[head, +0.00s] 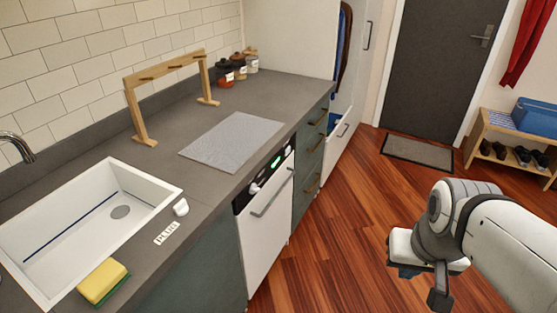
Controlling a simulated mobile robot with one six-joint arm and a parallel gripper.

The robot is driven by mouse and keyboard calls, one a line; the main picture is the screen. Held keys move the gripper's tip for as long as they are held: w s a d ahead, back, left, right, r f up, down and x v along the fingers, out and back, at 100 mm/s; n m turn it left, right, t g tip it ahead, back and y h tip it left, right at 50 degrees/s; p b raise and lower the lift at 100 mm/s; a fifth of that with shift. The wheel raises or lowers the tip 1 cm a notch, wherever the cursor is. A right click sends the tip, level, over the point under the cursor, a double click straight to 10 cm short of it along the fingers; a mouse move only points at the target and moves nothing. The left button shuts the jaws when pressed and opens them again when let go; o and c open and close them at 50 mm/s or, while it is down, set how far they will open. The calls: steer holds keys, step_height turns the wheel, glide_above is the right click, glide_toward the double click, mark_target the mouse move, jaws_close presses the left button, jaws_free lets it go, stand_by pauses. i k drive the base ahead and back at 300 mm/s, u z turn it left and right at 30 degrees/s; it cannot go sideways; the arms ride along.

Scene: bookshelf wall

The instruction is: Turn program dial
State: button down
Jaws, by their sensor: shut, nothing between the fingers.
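A white-fronted appliance (265,222) is built into the counter front at the middle of the head view. Its black control panel (264,177) runs along the top edge and carries a lit green display (276,163). A small white round dial (254,188) sticks out near the panel's left end; its pointer setting is too small to read. My gripper (438,296) is at the lower right, over the wooden floor, well apart from the panel and touching nothing. It is shut and empty.
A handle bar (272,198) crosses the appliance front below the panel. The counter (215,190) holds a sink (150,181), a yellow-green sponge (104,282), a wooden rack (138,115) and several jars. The wooden floor (330,245) between appliance and gripper is clear.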

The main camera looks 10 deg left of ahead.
mark_target(253, 189)
steer(key=z, duration=0.45)
steer(key=k, duration=0.1)
steer(key=u, duration=1.35)
steer(key=i, duration=1)
steer(key=z, duration=1.5)
steer(key=k, duration=0.9)
steer(key=u, duration=0.3)
steer(key=i, duration=0.4)
